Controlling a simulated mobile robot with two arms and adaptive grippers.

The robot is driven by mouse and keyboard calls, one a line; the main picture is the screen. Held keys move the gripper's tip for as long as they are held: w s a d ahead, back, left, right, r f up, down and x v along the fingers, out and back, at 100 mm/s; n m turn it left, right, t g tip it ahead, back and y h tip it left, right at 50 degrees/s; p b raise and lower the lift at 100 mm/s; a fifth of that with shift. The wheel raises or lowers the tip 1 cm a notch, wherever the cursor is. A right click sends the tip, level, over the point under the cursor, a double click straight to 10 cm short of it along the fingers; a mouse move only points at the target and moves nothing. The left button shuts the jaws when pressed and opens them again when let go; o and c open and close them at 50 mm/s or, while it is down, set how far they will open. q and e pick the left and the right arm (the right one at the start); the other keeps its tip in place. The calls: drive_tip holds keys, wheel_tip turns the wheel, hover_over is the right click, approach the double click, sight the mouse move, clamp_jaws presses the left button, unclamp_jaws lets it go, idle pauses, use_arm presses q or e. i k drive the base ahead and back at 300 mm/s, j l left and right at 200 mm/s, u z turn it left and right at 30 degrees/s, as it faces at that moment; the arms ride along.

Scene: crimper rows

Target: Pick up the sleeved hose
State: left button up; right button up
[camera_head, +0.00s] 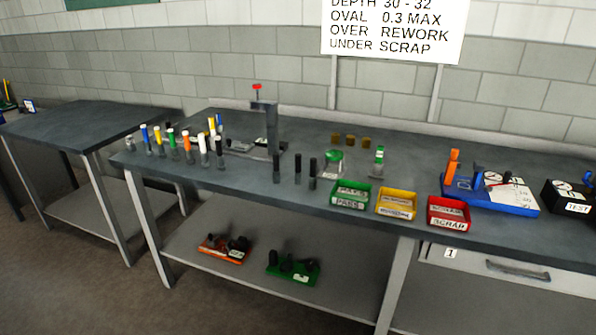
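Three short black upright pieces (298,168), which look like hoses, stand on the workbench in front of the press (268,130). To their left are several upright pieces with blue, white, green, orange and yellow tops, such as the orange-topped one (187,143). I cannot tell at this size which piece is the sleeved hose. Neither of my grippers is in view.
Green (351,203), yellow (397,212) and red (449,223) bins line the bench's front edge. A blue gauge stand (520,205) and a black test box (572,207) are at right. A second table (80,122) stands left.

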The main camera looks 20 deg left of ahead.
sight(298, 156)
drive_tip(key=i+l+u, duration=0.15)
drive_tip(key=i+u, duration=0.2)
drive_tip(key=i, duration=0.55)
